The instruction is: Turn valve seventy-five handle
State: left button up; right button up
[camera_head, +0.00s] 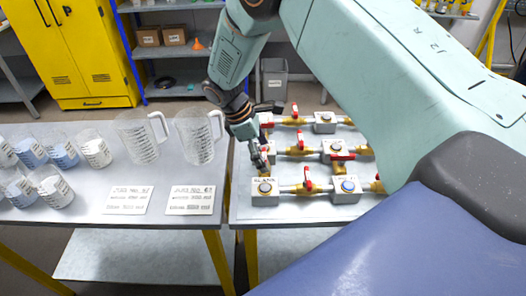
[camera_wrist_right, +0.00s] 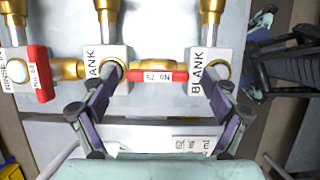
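The valve seventy-five handle (camera_wrist_right: 158,76) is a red bar marked "No. 75" in the right wrist view. It lies along a brass fitting between two blocks marked "BLANK", the left one (camera_wrist_right: 113,62) and the right one (camera_wrist_right: 207,62). My right gripper (camera_wrist_right: 161,80) is open, with one dark finger at each side of the handle and a gap to both its ends. In the head view my right gripper (camera_head: 261,158) is low over the left end of the valve panel and hides part of the fittings there. My left gripper is not in view.
Another red handle (camera_wrist_right: 40,73) stands to the left in the wrist view. More red-handled valves (camera_head: 308,181) and brass pipes fill the panel table. Two clear jugs (camera_head: 138,136) (camera_head: 196,137), several small beakers and two label cards (camera_head: 128,199) (camera_head: 191,199) are on the left table.

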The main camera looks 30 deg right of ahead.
jog(key=shift+w+a+f, duration=0.1)
jog(key=shift+w+f, duration=0.05)
jog(key=shift+w, duration=0.1)
jog(key=c, duration=0.4)
jog(key=shift+s, duration=0.1)
jog(key=c, duration=0.3)
jog(key=shift+c, duration=1.3)
jog(key=m+g+y, duration=0.1)
jog(key=m, duration=0.4)
jog(key=m+g+y, duration=0.1)
jog(key=m, duration=0.1)
jog(key=m+y, duration=0.1)
jog(key=m, duration=0.1)
jog(key=shift+w+d, duration=0.2)
jog(key=shift+d, duration=0.1)
jog(key=m, duration=0.2)
jog(key=m+y, duration=0.1)
jog(key=m, duration=0.1)
jog(key=shift+d+m+y, duration=0.15)
jog(key=shift+m+y, duration=0.15)
jog(key=shift+m, duration=0.1)
jog(key=shift+m+y+p, duration=0.5)
jog(key=shift+m+y, duration=0.2)
jog(key=shift+m, duration=1.3)
